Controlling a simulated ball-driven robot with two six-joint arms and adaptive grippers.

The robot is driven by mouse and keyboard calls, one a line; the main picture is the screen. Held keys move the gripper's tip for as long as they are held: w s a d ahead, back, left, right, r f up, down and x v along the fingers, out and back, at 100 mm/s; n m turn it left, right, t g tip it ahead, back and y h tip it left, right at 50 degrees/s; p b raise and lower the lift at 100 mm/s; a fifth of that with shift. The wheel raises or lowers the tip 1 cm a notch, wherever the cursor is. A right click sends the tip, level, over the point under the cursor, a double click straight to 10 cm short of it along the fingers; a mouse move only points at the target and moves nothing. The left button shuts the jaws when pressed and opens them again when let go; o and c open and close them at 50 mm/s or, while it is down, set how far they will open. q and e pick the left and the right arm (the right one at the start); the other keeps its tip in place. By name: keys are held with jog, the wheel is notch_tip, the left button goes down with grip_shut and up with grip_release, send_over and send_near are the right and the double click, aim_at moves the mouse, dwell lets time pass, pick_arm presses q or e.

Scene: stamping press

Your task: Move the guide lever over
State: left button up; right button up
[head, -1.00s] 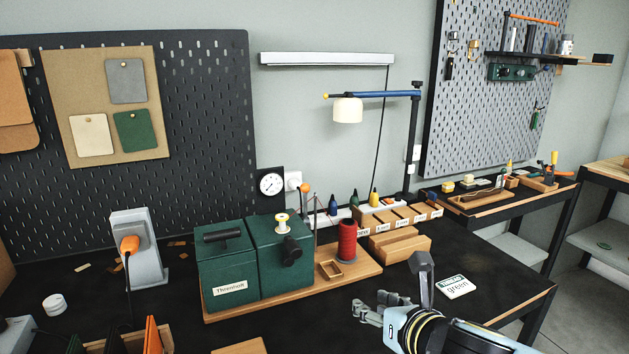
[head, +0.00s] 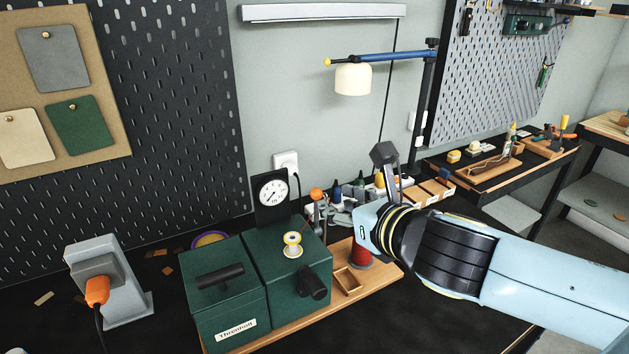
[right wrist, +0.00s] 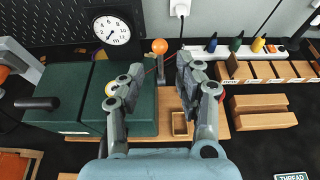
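The guide lever, a thin rod topped by an orange ball (head: 316,194), stands behind the right end of the green machine (head: 288,262). In the right wrist view its ball (right wrist: 159,46) shows in the gap between my fingertips, a little beyond them. My right gripper (right wrist: 157,75) is open and empty, with one finger over the green housing and one to the right of the lever. In the head view its fingers are partly hidden behind its wrist. I cannot tell how far the fingers are from the rod. My left gripper is not in view.
A red thread spool (head: 362,254) and a small wooden tray (head: 347,281) are on the wooden base, close to my right wrist. A dial gauge (head: 272,192) stands behind the machine. A lamp (head: 353,79) hangs above. Wooden blocks (right wrist: 264,120) lie to the right.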

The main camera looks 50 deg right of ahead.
aim_at(319, 193)
jog(key=x, duration=0.3)
jog(key=shift+w, duration=0.15)
jog(key=b+x, duration=0.2)
jog(key=x, duration=0.2)
jog(key=shift+f, duration=0.2)
jog(key=shift+c, duration=1.7)
jog(key=shift+r, duration=0.1)
jog(key=shift+c, duration=1.7)
jog(key=shift+w, duration=0.3)
jog(key=shift+w+d, duration=0.3)
jog(key=shift+w, duration=0.5)
grip_shut()
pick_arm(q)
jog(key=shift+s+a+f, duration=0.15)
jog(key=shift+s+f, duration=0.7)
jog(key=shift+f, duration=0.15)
pick_arm(e)
jog(key=shift+w+d, duration=0.1)
jog(key=shift+w, duration=0.2)
